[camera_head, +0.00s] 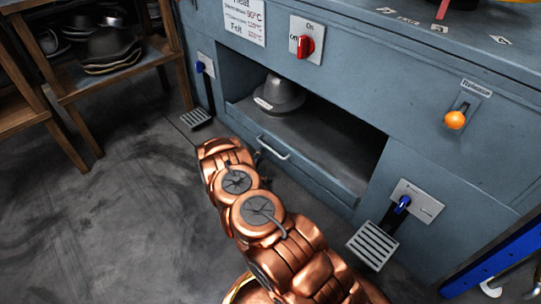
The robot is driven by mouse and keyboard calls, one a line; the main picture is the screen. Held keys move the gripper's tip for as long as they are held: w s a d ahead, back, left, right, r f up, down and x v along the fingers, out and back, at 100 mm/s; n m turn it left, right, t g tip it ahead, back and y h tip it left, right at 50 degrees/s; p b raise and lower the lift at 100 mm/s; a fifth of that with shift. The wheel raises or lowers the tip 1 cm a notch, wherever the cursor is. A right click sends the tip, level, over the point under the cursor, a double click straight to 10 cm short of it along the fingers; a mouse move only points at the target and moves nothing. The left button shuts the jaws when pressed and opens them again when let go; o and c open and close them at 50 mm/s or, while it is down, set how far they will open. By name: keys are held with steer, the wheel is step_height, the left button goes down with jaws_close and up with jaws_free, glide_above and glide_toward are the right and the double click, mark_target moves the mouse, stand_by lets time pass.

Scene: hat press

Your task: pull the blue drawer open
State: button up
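The blue-grey drawer front (318,178) sits low in the hat press, below a dark open recess. Its pale metal bar handle (273,148) is on the left part of the front. My copper-coloured arm reaches up from the bottom of the head view. A small dark part of my gripper (258,157) shows just left of the handle and close to it. The arm hides the rest of the gripper, so I cannot tell whether its fingers touch the handle or are open or shut.
A grey hat (280,96) sits in the recess above the drawer front. Foot pedals stand at the left (196,118) and right (373,246). A wooden shelf (115,80) with hats is at upper left. The floor (110,215) left of my arm is clear.

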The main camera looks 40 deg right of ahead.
mark_target(271, 150)
steer(key=shift+h, duration=0.4)
steer(key=shift+w+d+f+b, duration=0.45)
steer(key=shift+d+b, duration=0.15)
steer(key=shift+d, duration=0.75)
steer(key=shift+w+d+f+b, duration=0.45)
steer(key=shift+d+b, duration=0.1)
steer(key=shift+d, duration=0.75)
steer(key=shift+w+d+f+b, duration=0.45)
steer(key=shift+d+b, duration=0.15)
steer(key=shift+d, duration=0.75)
jaws_close()
